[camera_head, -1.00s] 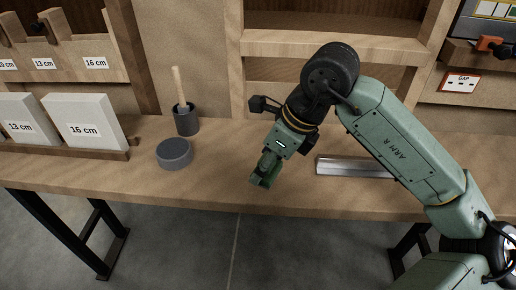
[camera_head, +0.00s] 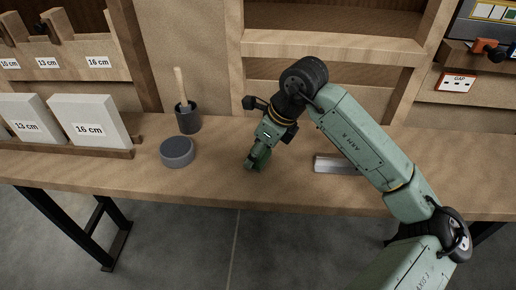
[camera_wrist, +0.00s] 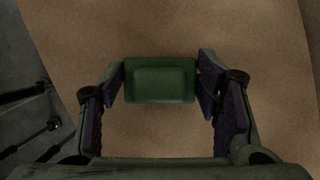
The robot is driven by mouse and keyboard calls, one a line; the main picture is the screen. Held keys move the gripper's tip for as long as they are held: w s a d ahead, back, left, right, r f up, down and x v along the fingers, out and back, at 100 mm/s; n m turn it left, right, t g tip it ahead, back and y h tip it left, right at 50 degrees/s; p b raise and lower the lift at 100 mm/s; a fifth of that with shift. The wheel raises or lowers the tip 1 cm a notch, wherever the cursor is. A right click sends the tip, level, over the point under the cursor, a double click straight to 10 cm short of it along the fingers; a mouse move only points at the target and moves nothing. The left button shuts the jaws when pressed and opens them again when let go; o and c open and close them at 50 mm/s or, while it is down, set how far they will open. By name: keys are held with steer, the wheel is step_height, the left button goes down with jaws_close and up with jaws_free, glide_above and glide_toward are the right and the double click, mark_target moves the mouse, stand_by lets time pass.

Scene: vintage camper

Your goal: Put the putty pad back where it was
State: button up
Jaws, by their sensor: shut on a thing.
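The putty pad is a small green rounded block (camera_wrist: 160,80), seen in the wrist view between the two fingertips of my gripper (camera_wrist: 162,76). My gripper is shut on it, one finger at each side. In the head view my gripper (camera_head: 257,159) points down over the middle of the wooden bench (camera_head: 225,185), near its front part. The pad is mostly hidden there by the fingers. I cannot tell whether the pad touches the bench top.
A grey round disc (camera_head: 177,152) and a dark cup with a wooden-handled tool (camera_head: 187,118) stand left of my gripper. A metal bar (camera_head: 336,164) lies to the right. White blocks (camera_head: 88,121) stand on a rack at left. The bench around my gripper is clear.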

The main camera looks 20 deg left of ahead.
steer(key=shift+f+b, duration=0.25)
steer(key=shift+b, duration=0.05)
steer(key=o, duration=1.1)
steer(key=shift+r, duration=0.15)
steer(key=v, duration=1.2)
steer(key=shift+r+b, duration=0.2)
steer(key=shift+b, duration=0.2)
